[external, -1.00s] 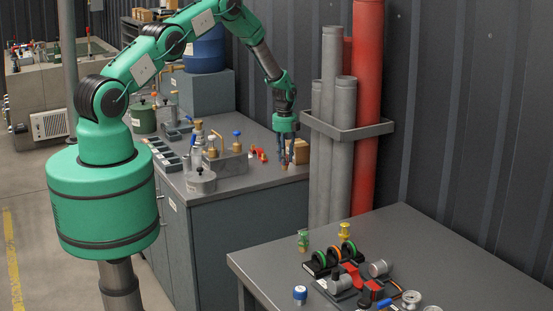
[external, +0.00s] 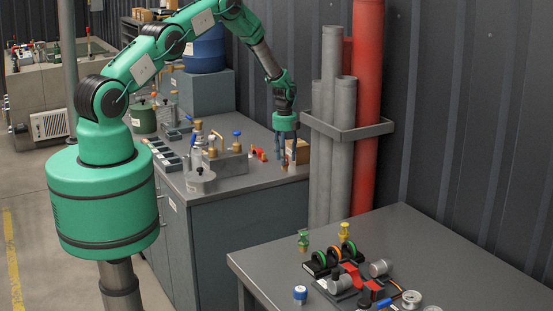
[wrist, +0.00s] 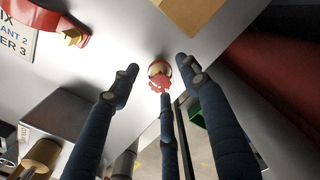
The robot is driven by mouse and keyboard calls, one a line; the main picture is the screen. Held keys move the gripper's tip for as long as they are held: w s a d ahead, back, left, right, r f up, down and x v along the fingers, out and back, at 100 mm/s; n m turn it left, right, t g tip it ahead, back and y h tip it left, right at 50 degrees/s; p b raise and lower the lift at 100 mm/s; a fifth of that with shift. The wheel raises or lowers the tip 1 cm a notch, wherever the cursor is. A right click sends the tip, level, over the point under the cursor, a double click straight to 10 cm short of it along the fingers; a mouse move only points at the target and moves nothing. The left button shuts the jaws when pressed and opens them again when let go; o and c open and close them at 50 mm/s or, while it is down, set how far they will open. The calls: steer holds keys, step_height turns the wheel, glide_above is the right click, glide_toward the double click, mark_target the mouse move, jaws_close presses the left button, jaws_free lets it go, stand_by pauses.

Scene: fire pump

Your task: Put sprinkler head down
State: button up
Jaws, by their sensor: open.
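The sprinkler head (wrist: 160,73), a small red and brass-coloured piece, is on the grey bench top (wrist: 110,75) in the wrist view. It sits between the spread fingertips of my gripper (wrist: 158,68), with clear gaps to the left and right fingers. The third finger is just below it in the picture; I cannot tell whether it touches. In the external view my gripper (external: 285,155) points down, open, over the right end of the bench (external: 235,183). The sprinkler head cannot be made out there.
A cardboard box (external: 299,151) stands just right of my gripper. A red fitting with a brass end (wrist: 55,22) lies to the left. A grey block with brass fittings (external: 228,165) is further left. Tall pipes (external: 344,150) stand beyond the bench's right end.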

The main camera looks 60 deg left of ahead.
step_height(320, 180, up, 12)
steer(key=b, duration=0.2)
steer(key=shift+f, duration=0.2)
stand_by(0.8)
steer(key=shift+s+r, duration=0.1)
steer(key=s+d+r+n+t+b, duration=0.1)
steer(key=s+d+r+n+b, duration=0.15)
steer(key=d+r, duration=0.45)
steer(key=s+d+r+n+t+b, duration=0.15)
steer(key=s+r+n, duration=0.25)
steer(key=r, duration=0.7)
steer(key=s+d+r+n+b, duration=0.4)
steer(key=s+d+r+n, duration=0.1)
steer(key=s+d+r, duration=0.6)
steer(key=s+d+r+n+t+b, duration=0.1)
steer(key=s+d+n+b, duration=0.15)
steer(key=s, duration=0.65)
steer(key=s+d+r+n+t+b, duration=0.1)
steer(key=s+d+n+b, duration=0.2)
steer(key=s, duration=0.6)
steer(key=s+d+f+n+b, duration=0.1)
steer(key=s+d+f, duration=0.1)
steer(key=s, duration=0.5)
steer(key=s+d+f+n+b, duration=0.2)
steer(key=s, duration=0.5)
steer(key=shift+f+t+b, duration=0.3)
steer(key=shift+t, duration=0.15)
